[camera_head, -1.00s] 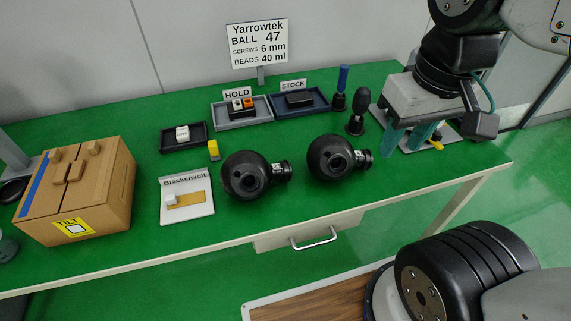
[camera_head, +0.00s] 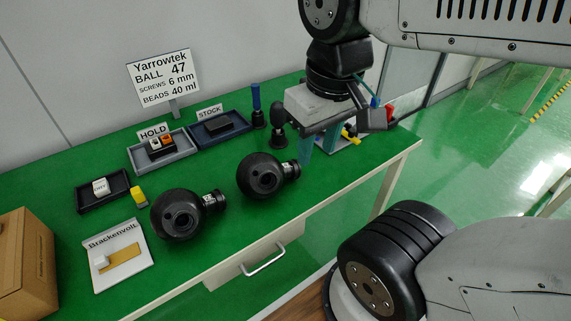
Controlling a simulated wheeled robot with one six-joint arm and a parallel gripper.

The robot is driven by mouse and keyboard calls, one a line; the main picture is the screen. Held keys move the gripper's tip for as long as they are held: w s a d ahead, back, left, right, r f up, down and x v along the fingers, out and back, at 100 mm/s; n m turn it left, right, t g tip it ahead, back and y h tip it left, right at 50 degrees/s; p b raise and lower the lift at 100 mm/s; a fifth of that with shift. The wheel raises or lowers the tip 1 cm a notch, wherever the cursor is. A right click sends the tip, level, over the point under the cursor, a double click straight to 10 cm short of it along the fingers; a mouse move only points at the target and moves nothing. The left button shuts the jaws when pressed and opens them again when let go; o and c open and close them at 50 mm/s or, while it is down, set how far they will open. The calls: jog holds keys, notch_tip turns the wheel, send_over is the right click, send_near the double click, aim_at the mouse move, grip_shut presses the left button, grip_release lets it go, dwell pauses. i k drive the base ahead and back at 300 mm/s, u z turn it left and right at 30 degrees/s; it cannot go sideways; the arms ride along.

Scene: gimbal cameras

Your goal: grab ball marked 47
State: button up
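Two black ball-shaped gimbal cameras lie on the green table, a left ball (camera_head: 178,214) and a right ball (camera_head: 260,176). Each has a neck pointing right with a small white label; the print is too small to read. A sign (camera_head: 161,78) at the back reads "Yarrowtek BALL 47, SCREWS 6 mm, BEADS 40 ml". My gripper (camera_head: 318,146) points down over the table's right part, to the right of and behind the right ball, clear of it. Its teal fingers stand apart with no object seen between them.
HOLD tray (camera_head: 180,153) and STOCK tray (camera_head: 232,136) stand behind the balls, with upright tools (camera_head: 278,125) beside them. A small black tray (camera_head: 84,199), a Brackenvoll board (camera_head: 115,282) and a cardboard box (camera_head: 25,262) are left. Small red and yellow items lie by my gripper.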

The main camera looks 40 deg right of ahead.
aim_at(259, 176)
jog(key=k, duration=0.5)
jog(key=u, duration=2.25)
jog(key=i, duration=1.75)
jog(key=z, duration=2.4)
